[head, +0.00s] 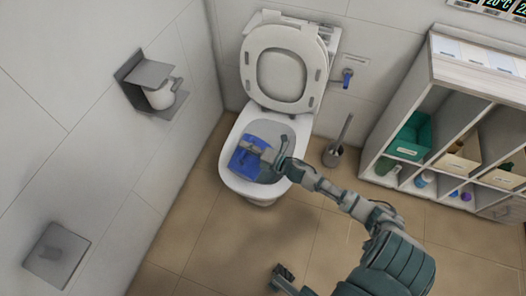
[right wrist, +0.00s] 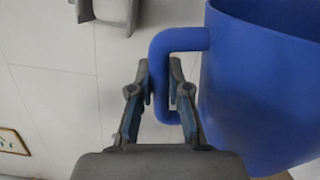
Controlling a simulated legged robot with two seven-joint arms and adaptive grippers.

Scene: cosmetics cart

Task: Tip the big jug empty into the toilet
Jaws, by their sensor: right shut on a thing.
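The big blue jug (head: 246,163) is held over the bowl of the white toilet (head: 229,180), whose lid (head: 282,65) and seat are up. The jug looks tilted in the head view; I cannot tell whether liquid is leaving it. My right gripper (head: 269,155) is shut on the jug's handle. In the right wrist view its fingers (right wrist: 160,80) lie on either side of the handle, with the jug body (right wrist: 262,85) to the right. The jug's inside is mostly hidden. A dark gripper part, likely my left gripper (head: 284,273), shows at the bottom, low and away from the toilet.
A toilet brush in its holder (head: 333,155) stands right of the toilet. A shelf unit (head: 432,75) with boxes and bottles is at the right. A paper holder (head: 150,75) is on the left wall. The floor in front is clear.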

